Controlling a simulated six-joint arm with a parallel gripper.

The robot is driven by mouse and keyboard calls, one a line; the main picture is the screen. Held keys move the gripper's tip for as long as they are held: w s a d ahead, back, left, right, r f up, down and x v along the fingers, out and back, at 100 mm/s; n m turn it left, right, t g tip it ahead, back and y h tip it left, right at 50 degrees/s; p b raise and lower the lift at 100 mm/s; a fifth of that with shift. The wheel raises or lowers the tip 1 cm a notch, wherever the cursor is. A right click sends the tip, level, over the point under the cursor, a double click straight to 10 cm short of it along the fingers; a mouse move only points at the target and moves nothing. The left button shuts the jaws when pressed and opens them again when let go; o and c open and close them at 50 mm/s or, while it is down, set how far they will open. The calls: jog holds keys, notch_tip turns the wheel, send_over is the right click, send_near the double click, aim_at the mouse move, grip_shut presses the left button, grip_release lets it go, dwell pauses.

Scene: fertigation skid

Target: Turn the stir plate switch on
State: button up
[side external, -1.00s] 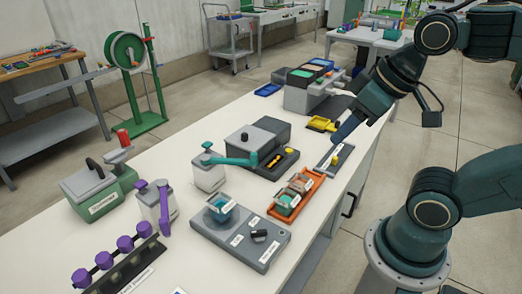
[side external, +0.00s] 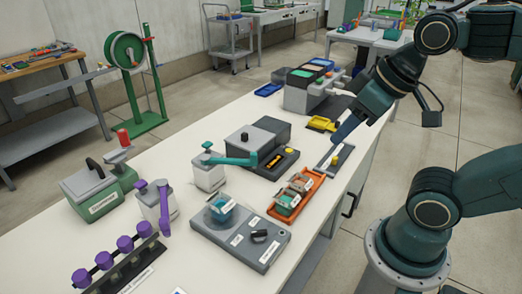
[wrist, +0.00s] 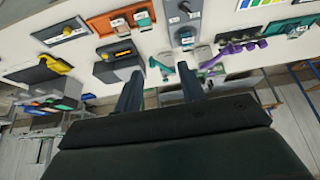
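The stir plate (side external: 226,248) is a flat grey box with white labels at the near end of the bench. A teal-filled beaker (side external: 221,207) stands on it. Its black switch knob (side external: 260,236) is on the top face near the right side. In the wrist view the stir plate (wrist: 185,24) is at the top, with its dark knob (wrist: 185,7) at the upper edge. My gripper (side external: 345,129) is over the far right part of the bench, well away from the stir plate. In the wrist view my gripper (wrist: 161,88) has its two fingers apart with nothing between them.
An orange tray (side external: 311,196) with small boxes lies beside the stir plate. A grey plate with a yellow knob (side external: 335,160) is below my gripper.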

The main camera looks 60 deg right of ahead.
jog(key=shift+c, duration=0.8)
jog(key=shift+w, duration=0.1)
